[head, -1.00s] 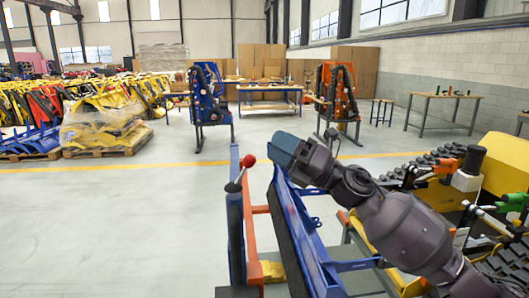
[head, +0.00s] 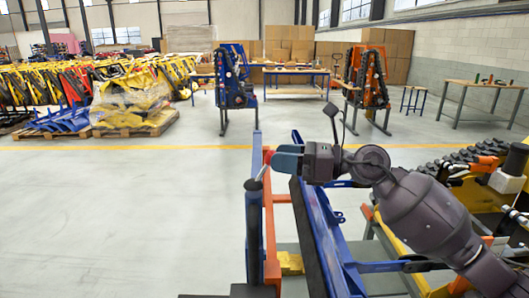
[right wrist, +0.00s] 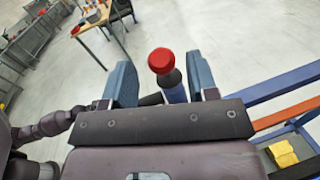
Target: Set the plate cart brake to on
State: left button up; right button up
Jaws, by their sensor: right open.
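The brake lever is a short rod with a red knob (head: 267,156), rising from a dark pivot (head: 254,185) on top of a blue post. It leans up and to the right in the head view. My right gripper (head: 280,158) is at the knob, and its blue fingers partly cover it there. In the right wrist view the red knob (right wrist: 161,61) stands between the two spread fingers, with a gap on each side. The gripper is open. The plate cart (head: 268,230) has a blue and orange frame. My left gripper is not in view.
A long blue frame with a dark face (head: 315,235) stands close right of the lever, under my right arm. A yellow block (head: 290,263) sits low between them. Black tracks (head: 455,168) lie at the right. The floor at the left is clear.

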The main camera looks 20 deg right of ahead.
aim_at(264, 169)
jog(key=shift+p+x, duration=0.3)
jog(key=shift+x, duration=1.9)
jog(key=shift+w, duration=0.1)
grip_shut()
